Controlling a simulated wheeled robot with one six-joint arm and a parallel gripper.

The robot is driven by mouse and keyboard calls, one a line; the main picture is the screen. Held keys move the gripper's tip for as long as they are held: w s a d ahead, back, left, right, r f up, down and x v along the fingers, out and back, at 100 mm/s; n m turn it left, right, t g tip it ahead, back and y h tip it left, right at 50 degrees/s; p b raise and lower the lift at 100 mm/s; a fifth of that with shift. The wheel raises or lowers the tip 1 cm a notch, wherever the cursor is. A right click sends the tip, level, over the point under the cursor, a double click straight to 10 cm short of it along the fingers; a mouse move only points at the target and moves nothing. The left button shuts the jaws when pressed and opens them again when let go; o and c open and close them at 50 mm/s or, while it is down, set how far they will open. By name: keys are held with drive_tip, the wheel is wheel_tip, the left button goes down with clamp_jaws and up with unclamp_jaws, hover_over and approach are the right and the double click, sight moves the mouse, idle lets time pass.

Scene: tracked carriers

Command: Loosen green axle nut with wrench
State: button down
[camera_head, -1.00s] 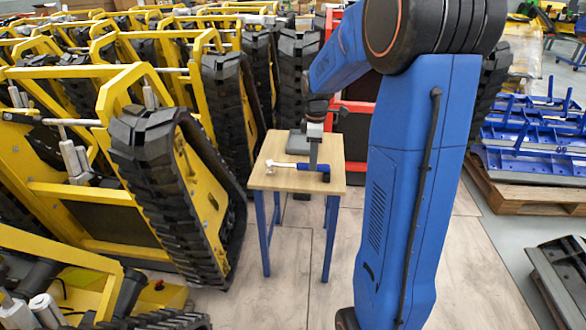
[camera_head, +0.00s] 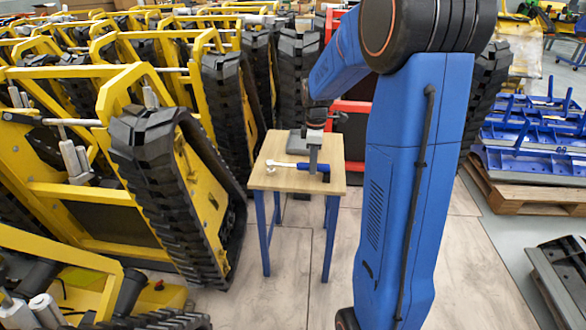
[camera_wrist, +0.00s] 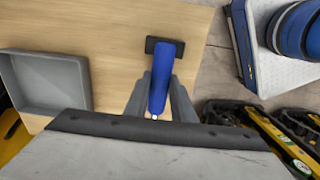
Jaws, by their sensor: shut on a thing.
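A wrench with a blue handle (camera_head: 305,167) and a pale shaft lies across the small wooden table (camera_head: 262,180) in the head view. In the wrist view its blue handle (camera_wrist: 161,78) lies between the fingers of my gripper (camera_wrist: 160,103). My gripper (camera_head: 313,160) is shut on the handle, low over the table top. A black block (camera_wrist: 180,48) stands at the handle's far end in the wrist view. I cannot make out a green axle nut in these frames.
A grey open tray (camera_wrist: 88,92) sits on the table beside my gripper. Yellow carriers with black tracks (camera_head: 175,200) crowd the left, close to the table. Blue parts on a pallet (camera_head: 530,195) stand at right. Floor in front of the table is clear.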

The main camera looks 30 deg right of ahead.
drive_tip(key=shift+r, duration=3.5)
drive_tip(key=shift+r, duration=4)
drive_tip(key=s, duration=2)
